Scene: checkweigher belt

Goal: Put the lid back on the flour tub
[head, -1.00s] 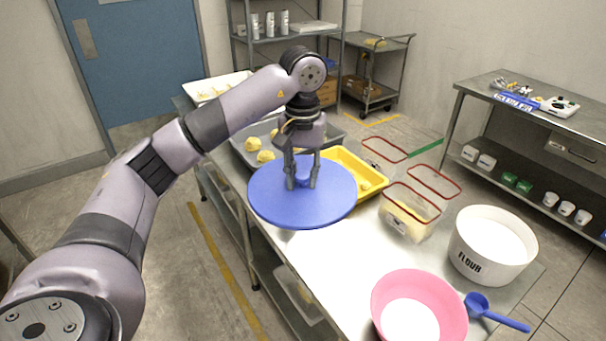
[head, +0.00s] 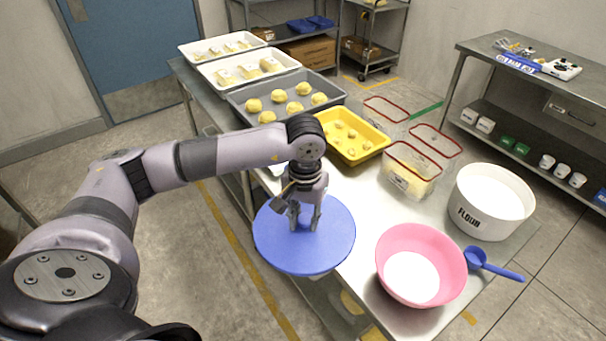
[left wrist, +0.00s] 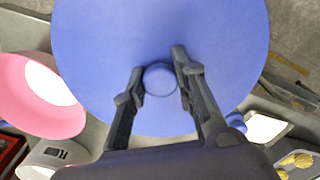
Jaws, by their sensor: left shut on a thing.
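The round blue lid (head: 283,246) hangs level from my left gripper (head: 305,222), over the left edge of the table. The gripper is shut on the lid's centre knob, which shows between the fingers in the left wrist view (left wrist: 160,79). The white flour tub (head: 482,221), marked FLOUR, stands uncovered at the right end of the table, with white flour (head: 492,196) inside. The lid is well to the left of the tub, with the pink bowl between them. My right gripper is not in view.
The pink bowl (head: 392,284) with white contents and a blue scoop (head: 495,265) sit close to the tub. Clear containers with red rims (head: 412,160), a yellow tray (head: 377,146) and a grey dough tray (head: 238,108) stand behind. The steel tabletop (head: 365,215) is bare mid-table.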

